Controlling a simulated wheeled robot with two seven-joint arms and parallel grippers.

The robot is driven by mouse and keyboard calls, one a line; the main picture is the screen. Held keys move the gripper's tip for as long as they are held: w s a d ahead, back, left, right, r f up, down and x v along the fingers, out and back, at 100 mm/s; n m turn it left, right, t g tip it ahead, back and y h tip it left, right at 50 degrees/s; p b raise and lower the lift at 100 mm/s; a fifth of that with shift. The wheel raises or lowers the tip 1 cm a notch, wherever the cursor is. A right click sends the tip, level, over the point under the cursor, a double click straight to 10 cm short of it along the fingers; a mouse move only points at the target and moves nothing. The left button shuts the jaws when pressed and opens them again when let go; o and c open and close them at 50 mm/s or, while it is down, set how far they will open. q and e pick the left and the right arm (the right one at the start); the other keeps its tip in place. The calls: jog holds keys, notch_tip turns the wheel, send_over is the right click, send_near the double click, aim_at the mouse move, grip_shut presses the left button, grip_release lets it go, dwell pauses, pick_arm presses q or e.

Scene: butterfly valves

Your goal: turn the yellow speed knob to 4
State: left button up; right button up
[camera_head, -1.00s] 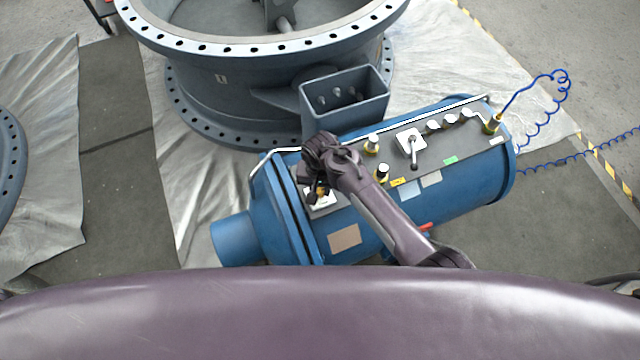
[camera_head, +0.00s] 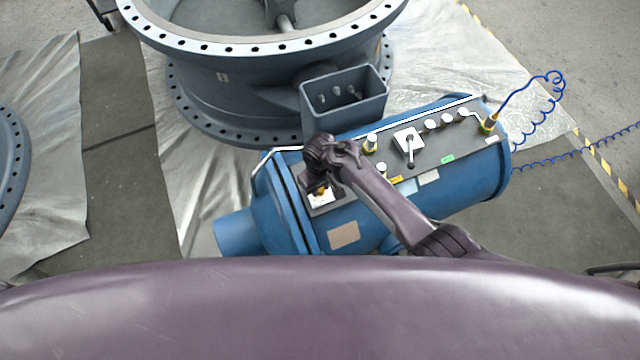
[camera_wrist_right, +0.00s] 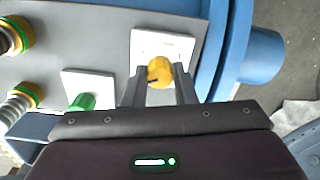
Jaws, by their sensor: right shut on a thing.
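The yellow speed knob (camera_wrist_right: 159,72) sits on a white square plate (camera_wrist_right: 176,44) on the grey panel of the blue machine. My right gripper (camera_wrist_right: 160,82) has one finger on each side of the knob and is shut on it. In the head view the knob (camera_head: 319,190) shows only in part beneath my right gripper (camera_head: 318,182). The scale marks on the plate are too small to read, so I cannot tell the knob's setting. My left gripper is not in view.
A green knob (camera_wrist_right: 83,101) on its own white plate is close beside the gripper. A lever (camera_head: 411,149) and several yellow-based fittings stand further along the panel. A white rail (camera_head: 262,165) edges the machine. A large flanged valve (camera_head: 250,90) stands behind it.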

jog(key=shift+n, duration=0.3)
jog(key=o, duration=1)
jog(key=shift+r+p, duration=0.5)
jog(key=shift+r, duration=3.4)
jog(key=shift+d, duration=0.1)
